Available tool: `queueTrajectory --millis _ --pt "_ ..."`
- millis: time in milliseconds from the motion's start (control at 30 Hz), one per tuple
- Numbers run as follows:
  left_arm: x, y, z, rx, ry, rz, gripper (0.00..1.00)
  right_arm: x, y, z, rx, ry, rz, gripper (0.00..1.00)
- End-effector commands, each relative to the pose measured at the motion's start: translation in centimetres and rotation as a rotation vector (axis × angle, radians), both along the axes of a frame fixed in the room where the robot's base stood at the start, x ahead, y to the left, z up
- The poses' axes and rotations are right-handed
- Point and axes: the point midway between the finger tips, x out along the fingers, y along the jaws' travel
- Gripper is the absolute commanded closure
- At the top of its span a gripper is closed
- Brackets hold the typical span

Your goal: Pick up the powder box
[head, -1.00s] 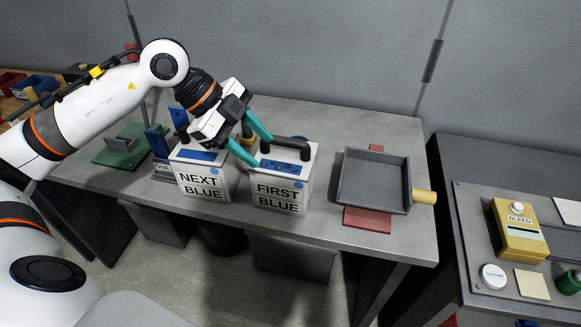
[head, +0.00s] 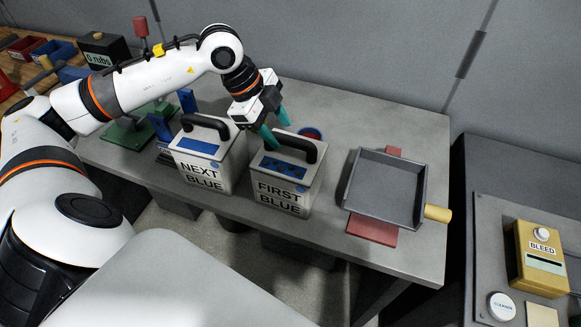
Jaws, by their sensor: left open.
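Two white powder boxes stand upright side by side on the grey table. The box marked FIRST BLUE (head: 281,196) is on the right; the box marked NEXT BLUE (head: 203,172) is on the left. Each has a blue-patterned top and a dark arched handle. The FIRST BLUE handle (head: 309,149) shows clear of the fingers on its right side. My left gripper (head: 279,132) is open, with teal fingers pointing down at the left and back end of that handle. I cannot tell whether they touch it. My right gripper is out of view.
A grey tray (head: 384,190) with a yellow handle (head: 438,213) lies over a red strip to the right. A green fixture (head: 128,133) and blue parts stand at the left. A yellow BLEED box (head: 542,262) is on the right-hand bench. A small round red-and-blue object (head: 312,133) lies behind FIRST BLUE.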

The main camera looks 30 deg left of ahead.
Motion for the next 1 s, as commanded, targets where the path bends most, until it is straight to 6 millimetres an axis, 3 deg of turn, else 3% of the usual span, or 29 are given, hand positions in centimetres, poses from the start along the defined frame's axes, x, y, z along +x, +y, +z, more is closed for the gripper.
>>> queueTrajectory --millis 233,400,633,900,1000 --pt "1.2 -1.9 -2.3 -0.004 0.005 -0.003 0.53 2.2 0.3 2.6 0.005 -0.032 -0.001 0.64" --pt "1.6 -2.4 -4.1 0.0 0.002 -0.001 0.53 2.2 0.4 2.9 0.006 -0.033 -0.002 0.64" --pt "1.7 -2.4 -4.4 0.0 0.001 0.0 0.53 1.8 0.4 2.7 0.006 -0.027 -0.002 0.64" --pt "1.6 -2.4 -4.3 0.0 0.001 -0.001 0.96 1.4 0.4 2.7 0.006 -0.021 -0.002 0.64" --pt "1.6 -2.4 -4.3 0.0 0.001 -0.001 1.0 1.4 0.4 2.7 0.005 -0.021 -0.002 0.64"
